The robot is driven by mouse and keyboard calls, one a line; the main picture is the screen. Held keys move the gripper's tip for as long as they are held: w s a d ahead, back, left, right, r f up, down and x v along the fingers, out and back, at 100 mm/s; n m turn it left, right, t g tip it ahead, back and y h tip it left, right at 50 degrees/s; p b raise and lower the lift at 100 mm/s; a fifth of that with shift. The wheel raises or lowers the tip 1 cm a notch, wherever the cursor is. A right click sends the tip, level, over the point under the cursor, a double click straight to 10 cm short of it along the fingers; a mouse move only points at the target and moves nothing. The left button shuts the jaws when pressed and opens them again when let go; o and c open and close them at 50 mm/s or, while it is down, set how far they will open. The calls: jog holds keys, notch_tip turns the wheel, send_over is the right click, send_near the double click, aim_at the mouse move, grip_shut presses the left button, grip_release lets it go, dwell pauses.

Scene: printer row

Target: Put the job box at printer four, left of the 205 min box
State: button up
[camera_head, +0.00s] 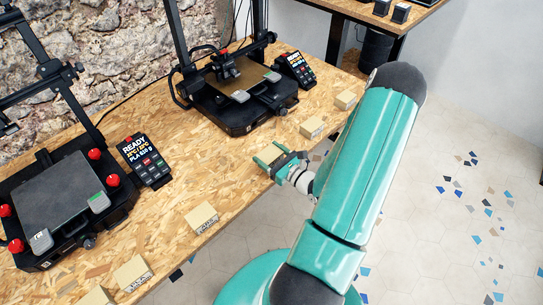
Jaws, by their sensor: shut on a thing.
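My gripper (270,156) is over the front part of the wooden table, its two teal fingers closed around a small tan thing, which I take to be the job box; it blends with the tabletop and mostly hides behind the fingers. I cannot tell whether it touches the table. Small tan boxes with printed front labels stand along the front edge: one box (312,127) and another box (345,99) right of my gripper, and one box (202,217) to its left. The labels are too small to read, so I cannot tell which is the 205 min box.
A printer (238,92) with a dark display (299,69) stands behind my gripper. Another printer (62,192) is at the left, with a display (144,160) reading READY. More boxes (133,273) stand at the lower left. Bare table (225,165) lies left of my gripper.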

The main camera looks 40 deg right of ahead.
jog(key=shift+d+f, duration=0.1)
jog(key=shift+f, duration=0.85)
jog(key=shift+f, duration=0.2)
jog(key=o, duration=1)
jog(key=shift+o, duration=0.2)
